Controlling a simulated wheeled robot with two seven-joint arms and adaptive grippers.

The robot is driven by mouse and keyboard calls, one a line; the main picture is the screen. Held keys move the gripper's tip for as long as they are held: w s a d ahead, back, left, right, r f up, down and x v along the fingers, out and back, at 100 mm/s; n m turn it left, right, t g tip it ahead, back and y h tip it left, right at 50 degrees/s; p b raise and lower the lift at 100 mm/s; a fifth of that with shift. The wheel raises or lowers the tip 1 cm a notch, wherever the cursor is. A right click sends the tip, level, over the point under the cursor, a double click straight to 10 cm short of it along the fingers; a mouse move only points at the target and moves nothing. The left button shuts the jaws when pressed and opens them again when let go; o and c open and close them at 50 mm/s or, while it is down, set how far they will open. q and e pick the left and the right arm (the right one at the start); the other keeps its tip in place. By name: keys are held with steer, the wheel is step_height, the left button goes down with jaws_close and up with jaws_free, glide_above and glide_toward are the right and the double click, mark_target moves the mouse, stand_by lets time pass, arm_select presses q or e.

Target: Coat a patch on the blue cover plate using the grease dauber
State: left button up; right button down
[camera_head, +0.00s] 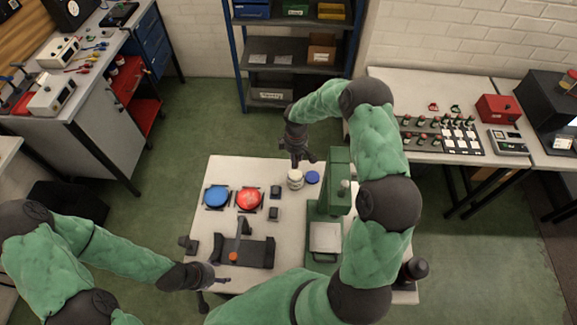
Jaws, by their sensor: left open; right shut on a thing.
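The blue cover plate (216,197) lies flat in a dark holder at the left of the white table. A red round plate (249,198) sits in a like holder beside it. A small pale jar (295,179) stands near the table's far middle. My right gripper (298,160) is just above and behind this jar, pointing down, and is shut on a thin thing, seemingly the grease dauber, mostly hidden by the fingers. My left gripper (212,287) is open and empty by the table's front left corner, well away from the blue cover plate.
A blue disc (312,177) lies right of the jar. Two small dark blocks (274,213) are mid-table. A dark fixture (244,250) with an upright arm stands in front. A green press (324,235) is at the right, partly behind my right arm.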

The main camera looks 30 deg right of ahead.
steer(key=shift+w+d, duration=0.3)
steer(key=shift+d, duration=0.1)
steer(key=shift+s+f+b, duration=0.15)
steer(key=shift+f+b, duration=0.25)
steer(key=shift+f, duration=0.25)
arm_select(q)
steer(key=shift+w+d+f+b, duration=0.1)
steer(key=shift+w+f+b, duration=0.05)
steer(key=shift+f+b, duration=1.1)
arm_select(e)
steer(key=shift+f, duration=2.3)
arm_select(q)
steer(key=shift+f, duration=0.6)
arm_select(e)
steer(key=shift+f, duration=0.45)
arm_select(q)
steer(key=shift+f+b, duration=0.2)
steer(key=shift+b, duration=0.2)
arm_select(e)
steer(key=shift+a+f, duration=0.1)
steer(key=shift+r+p, duration=1.8)
steer(key=shift+r, duration=1.8)
arm_select(q)
step_height(320, 180, up, 4)
steer(key=shift+f, duration=0.2)
arm_select(e)
steer(key=shift+f, duration=0.1)
